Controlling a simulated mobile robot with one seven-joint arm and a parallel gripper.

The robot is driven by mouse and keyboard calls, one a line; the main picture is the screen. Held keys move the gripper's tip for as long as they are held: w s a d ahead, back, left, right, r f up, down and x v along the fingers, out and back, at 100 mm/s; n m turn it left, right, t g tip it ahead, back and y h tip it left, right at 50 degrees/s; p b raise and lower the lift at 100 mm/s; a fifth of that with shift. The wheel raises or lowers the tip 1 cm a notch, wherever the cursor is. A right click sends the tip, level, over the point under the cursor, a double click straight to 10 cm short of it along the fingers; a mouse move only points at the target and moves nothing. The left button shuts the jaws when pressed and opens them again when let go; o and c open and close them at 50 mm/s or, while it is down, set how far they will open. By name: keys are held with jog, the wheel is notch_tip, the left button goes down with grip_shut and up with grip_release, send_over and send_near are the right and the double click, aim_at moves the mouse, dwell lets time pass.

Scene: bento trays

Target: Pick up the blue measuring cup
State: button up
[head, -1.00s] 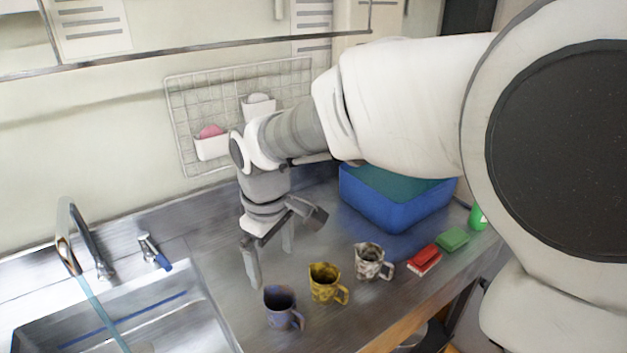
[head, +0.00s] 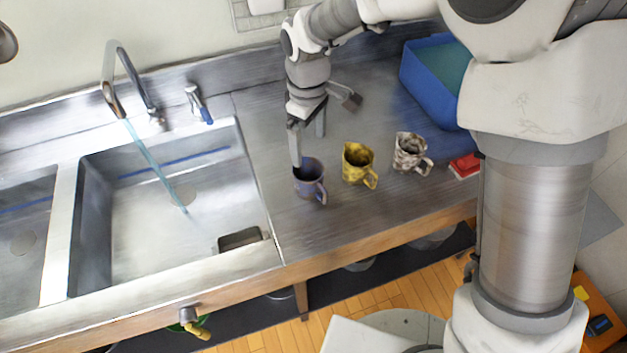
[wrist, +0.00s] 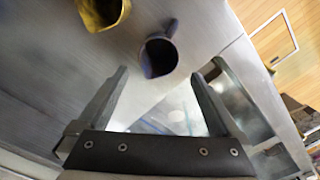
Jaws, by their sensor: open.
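The blue measuring cup (head: 310,181) stands upright on the steel counter just right of the sink, its handle toward the lower right. It also shows in the wrist view (wrist: 160,56), ahead of the fingertips, with its dark inside visible. My gripper (head: 308,150) is open and empty. In the head view one finger overlaps the cup's back rim; I cannot tell whether it touches. In the wrist view my gripper (wrist: 166,72) has its fingers wide apart, with the cup a little beyond the gap between them.
A yellow cup (head: 357,164) stands right of the blue one, also in the wrist view (wrist: 100,10). A speckled cup (head: 411,153), a red item (head: 464,166) and a blue bin (head: 428,85) lie farther right. The sink (head: 85,240) with its running tap is at left.

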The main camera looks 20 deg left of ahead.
send_near(312, 179)
jog(key=s+r, duration=0.1)
jog(key=s, duration=0.2)
jog(key=shift+d+f, duration=0.2)
jog(key=shift+f, duration=0.85)
jog(key=shift+d+f, duration=0.15)
jog(key=shift+f, duration=0.9)
jog(key=shift+d+f, duration=0.2)
jog(key=shift+f, duration=0.85)
jog(key=c, duration=1.1)
jog(key=shift+r, duration=0.1)
